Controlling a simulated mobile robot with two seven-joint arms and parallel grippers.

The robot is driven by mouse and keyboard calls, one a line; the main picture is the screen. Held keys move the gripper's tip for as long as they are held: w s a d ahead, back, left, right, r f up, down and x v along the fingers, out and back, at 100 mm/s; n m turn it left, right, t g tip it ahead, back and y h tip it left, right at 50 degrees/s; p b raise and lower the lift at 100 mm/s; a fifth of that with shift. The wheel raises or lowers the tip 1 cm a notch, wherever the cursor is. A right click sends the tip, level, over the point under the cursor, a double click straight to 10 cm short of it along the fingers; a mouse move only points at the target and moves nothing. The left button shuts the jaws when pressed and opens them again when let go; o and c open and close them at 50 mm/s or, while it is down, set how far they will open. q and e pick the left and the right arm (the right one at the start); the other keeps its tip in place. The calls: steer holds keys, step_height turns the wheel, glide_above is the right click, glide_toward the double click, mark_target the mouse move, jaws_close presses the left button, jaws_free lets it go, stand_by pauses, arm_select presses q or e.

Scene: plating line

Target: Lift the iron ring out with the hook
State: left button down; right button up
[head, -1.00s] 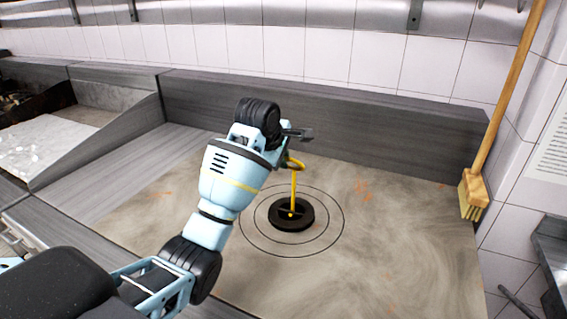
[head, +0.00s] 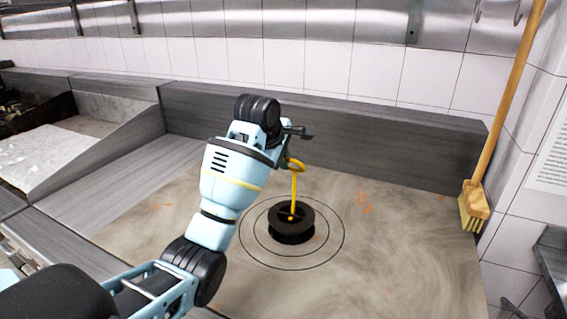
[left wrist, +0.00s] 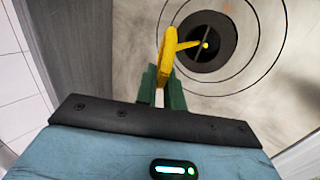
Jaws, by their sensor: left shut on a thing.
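The iron ring (head: 277,214) is a dark round piece at the middle of the drawn circles on the worktop. It looks raised a little, roughly level, with a dark round area (head: 292,237) showing just below it. The yellow hook (head: 294,192) stands nearly upright from the ring's centre, its lower end at the ring and its loop handle at the top. My left gripper (head: 287,162) is shut on the hook's handle, above the ring. In the left wrist view the green fingers (left wrist: 163,88) hold the yellow handle (left wrist: 166,52), with the dark ring (left wrist: 222,50) beyond. My right gripper is out of view.
The stained worktop (head: 400,230) around the circles is clear. A grey upstand (head: 370,140) runs along the back. A wooden-handled brush (head: 475,205) stands at the right wall. A grey sloped partition (head: 125,125) and a pale slab (head: 45,155) lie at the left.

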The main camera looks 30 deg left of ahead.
arm_select(q)
steer(key=shift+r, duration=1.3)
steer(key=shift+d, duration=0.1)
steer(key=shift+s+d, duration=0.2)
steer(key=shift+d, duration=0.6)
steer(key=shift+s+d, duration=0.15)
steer(key=shift+d, duration=0.7)
steer(key=shift+s+d, duration=0.2)
steer(key=shift+d, duration=0.6)
steer(key=shift+s+d, duration=0.2)
steer(key=shift+d, duration=0.65)
steer(key=shift+s+d, duration=0.15)
steer(key=shift+d, duration=0.65)
steer(key=shift+s+d, duration=0.2)
steer(key=shift+d, duration=0.75)
steer(key=shift+s+d, duration=0.2)
steer(key=shift+d, duration=0.6)
steer(key=shift+s+d, duration=0.15)
steer(key=shift+d, duration=0.65)
steer(key=shift+s+d, duration=0.2)
steer(key=shift+d, duration=0.6)
